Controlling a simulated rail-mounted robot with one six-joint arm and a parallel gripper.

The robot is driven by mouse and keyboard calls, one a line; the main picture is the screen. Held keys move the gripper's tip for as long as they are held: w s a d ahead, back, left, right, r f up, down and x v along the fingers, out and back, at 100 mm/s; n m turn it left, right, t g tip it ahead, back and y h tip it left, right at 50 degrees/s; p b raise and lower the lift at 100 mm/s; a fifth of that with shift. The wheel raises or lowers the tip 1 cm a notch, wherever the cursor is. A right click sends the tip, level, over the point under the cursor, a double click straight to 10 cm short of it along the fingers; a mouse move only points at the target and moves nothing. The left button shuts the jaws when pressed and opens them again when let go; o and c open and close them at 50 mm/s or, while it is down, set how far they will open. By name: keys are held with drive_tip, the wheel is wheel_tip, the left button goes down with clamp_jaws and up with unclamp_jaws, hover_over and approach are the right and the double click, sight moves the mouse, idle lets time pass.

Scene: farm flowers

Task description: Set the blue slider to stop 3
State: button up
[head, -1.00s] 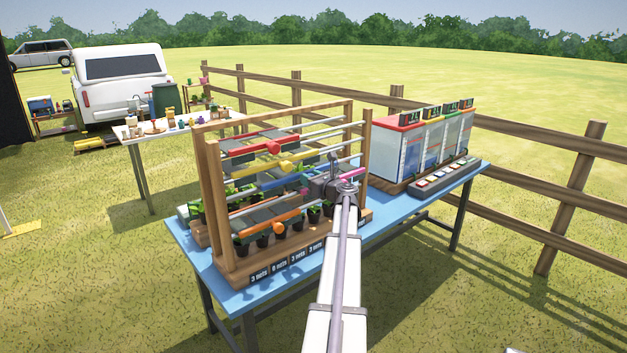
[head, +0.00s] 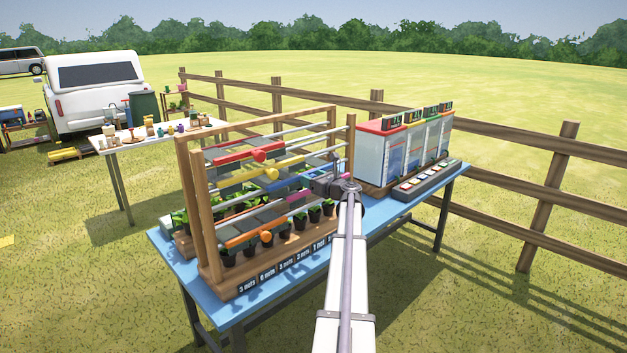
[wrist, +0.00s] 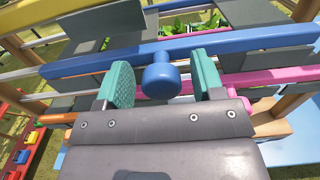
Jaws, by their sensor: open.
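The blue slider bar (wrist: 235,42) runs across the wrist view, with a round blue knob (wrist: 160,82) on its near side. My gripper (wrist: 163,77) is open, with one teal finger pad on each side of the knob. Gaps show between the knob and both pads. In the head view the blue bar (head: 282,186) sits in the wooden rack, below the yellow slider (head: 262,172). My gripper (head: 322,184) is at the rack's near right side, by the right part of the blue bar, and hides the knob there. Stop marks on the blue rail cannot be made out.
The red slider (head: 245,156) is above; the orange (head: 248,237) and pink (head: 299,203) sliders are below. Potted plants (head: 267,239) stand under the rails. Wooden posts (head: 203,220) bound the rack. A display cabinet (head: 400,145) and button panel (head: 430,180) stand to the right.

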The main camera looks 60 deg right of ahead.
drive_tip(key=s+a, duration=0.2)
drive_tip(key=s, duration=0.8)
drive_tip(key=shift+s, duration=0.3)
drive_tip(key=w+a+f+n+g+y, duration=0.25)
drive_tip(key=a+f+n+g, duration=0.35)
drive_tip(key=a+n, duration=0.7)
drive_tip(key=w+a+f+n+g+y, duration=0.1)
drive_tip(key=a+f+n+g+y, duration=0.5)
drive_tip(key=a, duration=1)
drive_tip(key=s+a+f+n+g+h, duration=0.1)
drive_tip(key=a+n, duration=0.5)
drive_tip(key=a, duration=0.7)
drive_tip(key=s+a+f+n+g+h, duration=0.2)
drive_tip(key=a+n, duration=0.4)
drive_tip(key=a, duration=0.8)
drive_tip(key=s+a+f+n+g+h, duration=0.1)
drive_tip(key=a+n+g+h, duration=0.1)
drive_tip(key=a+n, duration=0.5)
drive_tip(key=a, duration=0.6)
drive_tip(key=shift+s+a+f+g, duration=0.2)
drive_tip(key=shift+s+f+g, duration=0.1)
drive_tip(key=shift+s+f, duration=0.1)
